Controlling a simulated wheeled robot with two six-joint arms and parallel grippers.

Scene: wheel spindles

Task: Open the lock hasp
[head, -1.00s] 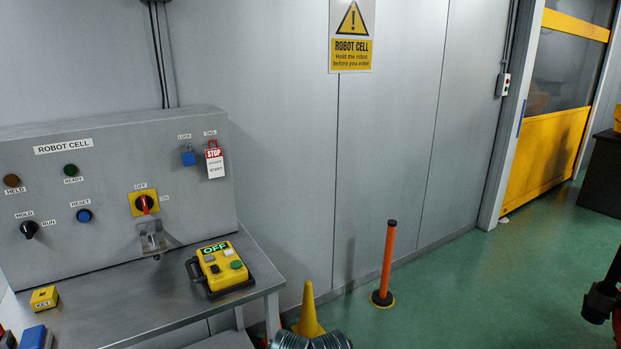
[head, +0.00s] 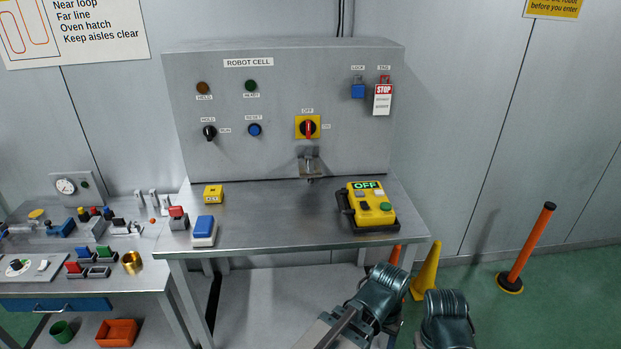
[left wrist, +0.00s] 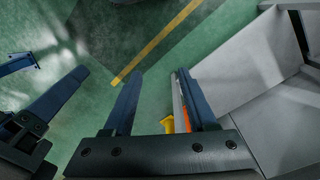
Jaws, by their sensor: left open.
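The lock hasp (head: 310,165) is a small metal fitting low on the grey panel, just below the red rotary switch (head: 308,128) on its yellow plate. A blue padlock (head: 357,91) and a red and white STOP tag (head: 383,98) hang at the panel's upper right. My left gripper (left wrist: 157,75) shows in the left wrist view, open and empty above the green floor, away from the panel.
A steel bench (head: 270,215) stands under the panel, with a yellow OFF pendant (head: 371,207) and a yellow block (head: 213,194). A cluttered table (head: 130,280) is at left. A yellow cone (head: 426,270) and an orange post (head: 531,245) stand at right.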

